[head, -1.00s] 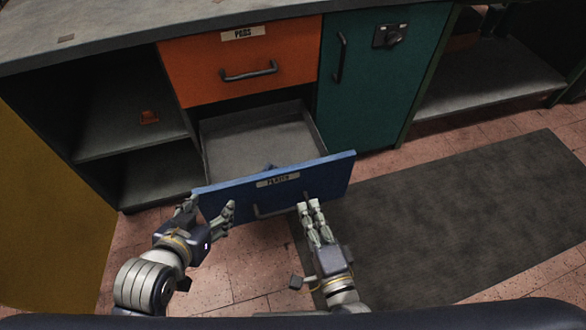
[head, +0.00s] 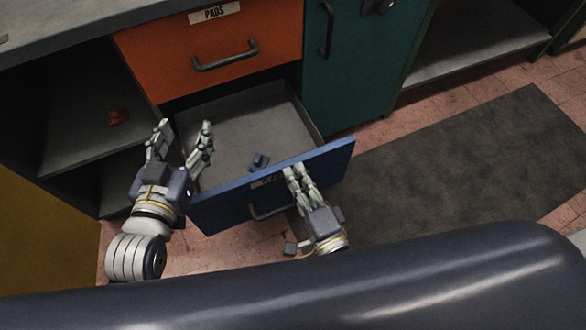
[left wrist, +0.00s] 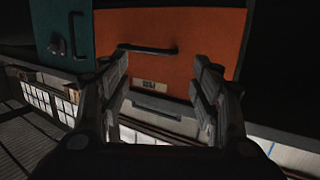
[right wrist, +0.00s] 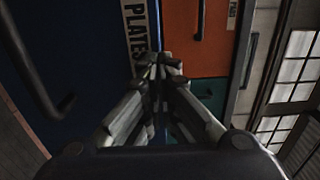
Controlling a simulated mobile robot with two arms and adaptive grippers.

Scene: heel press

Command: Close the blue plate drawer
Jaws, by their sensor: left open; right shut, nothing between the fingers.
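The blue plate drawer (head: 328,168) stands pulled out below the orange drawer, its grey inside (head: 265,118) showing. Its front carries a dark handle and a label, partly hidden in the head view; the right wrist view shows the label "PLATES" (right wrist: 141,30) and the handle (right wrist: 40,75). My left gripper (head: 184,128) is open and empty at the left end of the drawer, raised beyond the front's left end. My right gripper (head: 292,172) is shut and empty at the upper middle of the blue front; I cannot tell whether it touches.
A small blue object (head: 259,161) lies in the drawer behind the front. The orange "PADS" drawer (head: 270,30) is closed above; it also fills the left wrist view (left wrist: 200,40). Open shelves with a small orange item (head: 118,117) are left. A teal door (head: 350,80) and dark mat (head: 450,160) are right.

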